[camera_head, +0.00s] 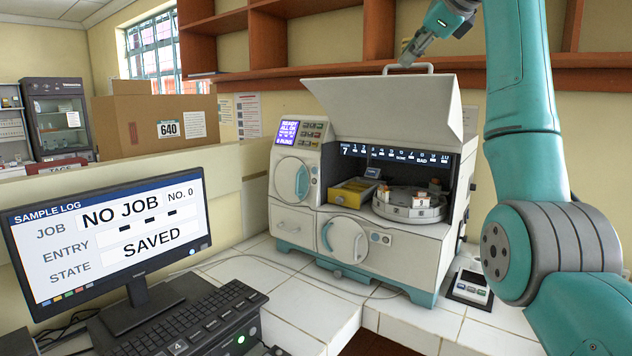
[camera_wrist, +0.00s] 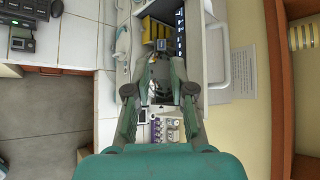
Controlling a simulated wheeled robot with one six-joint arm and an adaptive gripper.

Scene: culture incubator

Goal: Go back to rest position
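The white incubator (camera_head: 350,220) stands on the tiled counter with its large lid (camera_head: 390,115) raised. Inside are a yellow tray (camera_head: 347,196) and a round carousel (camera_head: 400,211) with small labelled pieces on it. My gripper (camera_head: 408,52) is high up, near the handle on top of the raised lid; I cannot tell from the head view whether they touch. In the wrist view my gripper (camera_wrist: 159,66) points down over the incubator, its two fingers apart. I make out nothing held between them. The yellow tray shows beyond the fingertips.
A monitor (camera_head: 110,235) reads "NO JOB", "NO. 0" and "SAVED", with a keyboard (camera_head: 190,318) before it. Wooden shelves (camera_head: 290,45) line the back wall. A small device (camera_head: 470,288) sits right of the incubator. A cardboard box (camera_head: 150,125) stands behind the partition.

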